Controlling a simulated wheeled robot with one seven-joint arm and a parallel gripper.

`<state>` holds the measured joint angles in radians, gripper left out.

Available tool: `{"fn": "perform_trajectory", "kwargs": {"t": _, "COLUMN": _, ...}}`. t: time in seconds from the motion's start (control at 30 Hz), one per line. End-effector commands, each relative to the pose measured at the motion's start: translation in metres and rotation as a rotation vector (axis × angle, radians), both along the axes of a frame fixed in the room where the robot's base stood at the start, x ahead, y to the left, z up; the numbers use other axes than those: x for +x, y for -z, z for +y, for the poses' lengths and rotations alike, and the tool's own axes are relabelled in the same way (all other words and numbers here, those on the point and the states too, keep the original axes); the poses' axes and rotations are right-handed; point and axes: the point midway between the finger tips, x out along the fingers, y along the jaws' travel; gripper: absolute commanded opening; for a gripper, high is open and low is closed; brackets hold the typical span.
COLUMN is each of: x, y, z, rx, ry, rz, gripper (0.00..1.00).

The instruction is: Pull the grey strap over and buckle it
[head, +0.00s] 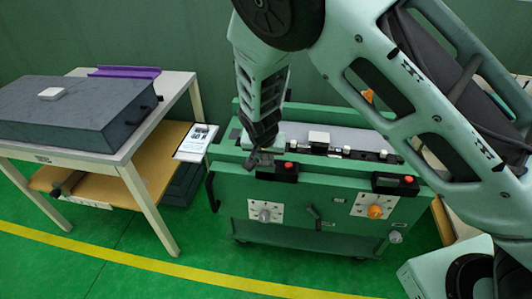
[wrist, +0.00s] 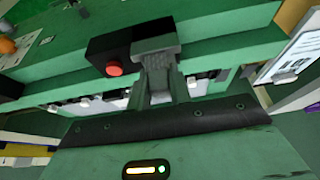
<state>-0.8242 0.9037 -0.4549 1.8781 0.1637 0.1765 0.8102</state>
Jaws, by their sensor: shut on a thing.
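My gripper (head: 261,141) points down at the front left edge of the green bench. It is shut on a grey piece that looks like the end of the grey strap (wrist: 155,45). In the wrist view my fingers (wrist: 160,78) reach up to this piece. A black buckle box with a red button (wrist: 115,68) is right beside it; in the head view this box (head: 287,174) sits on the bench's front edge, just right of my fingertips. I cannot tell whether the grey piece is inside the box. The rest of the strap is hidden.
A second black box with a red button (head: 396,184) sits farther right on the bench (head: 330,190). Small white blocks lie along the bench top. A table with a dark grey case (head: 75,112) stands at the left. A white sheet (head: 196,142) is between them.

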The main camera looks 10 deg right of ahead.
Motion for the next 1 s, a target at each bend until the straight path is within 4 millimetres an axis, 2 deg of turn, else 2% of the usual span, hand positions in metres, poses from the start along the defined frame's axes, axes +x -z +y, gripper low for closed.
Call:
{"fn": "perform_trajectory", "kwargs": {"t": 0.03, "x": -0.008, "y": 0.003, "z": 0.003, "rx": -0.001, "ry": -0.003, "rz": 0.019, "gripper": 0.0}}
{"fn": "perform_trajectory", "kwargs": {"t": 0.07, "x": -0.008, "y": 0.003, "z": 0.004, "rx": -0.001, "ry": -0.003, "rz": 0.019, "gripper": 0.28}}
{"fn": "perform_trajectory", "kwargs": {"t": 0.1, "x": -0.008, "y": 0.003, "z": 0.004, "rx": 0.0, "ry": -0.004, "rz": 0.018, "gripper": 0.39}}
{"fn": "perform_trajectory", "kwargs": {"t": 0.13, "x": -0.007, "y": 0.003, "z": 0.003, "rx": 0.0, "ry": -0.004, "rz": 0.017, "gripper": 0.42}}
{"fn": "perform_trajectory", "kwargs": {"t": 0.43, "x": -0.004, "y": 0.0, "z": 0.002, "rx": -0.001, "ry": -0.003, "rz": 0.01, "gripper": 0.42}}
{"fn": "perform_trajectory", "kwargs": {"t": 0.57, "x": -0.007, "y": -0.011, "z": 0.004, "rx": 0.0, "ry": -0.003, "rz": 0.007, "gripper": 0.42}}
{"fn": "perform_trajectory", "kwargs": {"t": 0.67, "x": -0.014, "y": -0.027, "z": 0.008, "rx": 0.002, "ry": -0.005, "rz": 0.007, "gripper": 0.42}}
{"fn": "perform_trajectory", "kwargs": {"t": 1.0, "x": -0.043, "y": -0.101, "z": 0.02, "rx": 0.003, "ry": -0.006, "rz": 0.008, "gripper": 0.42}}
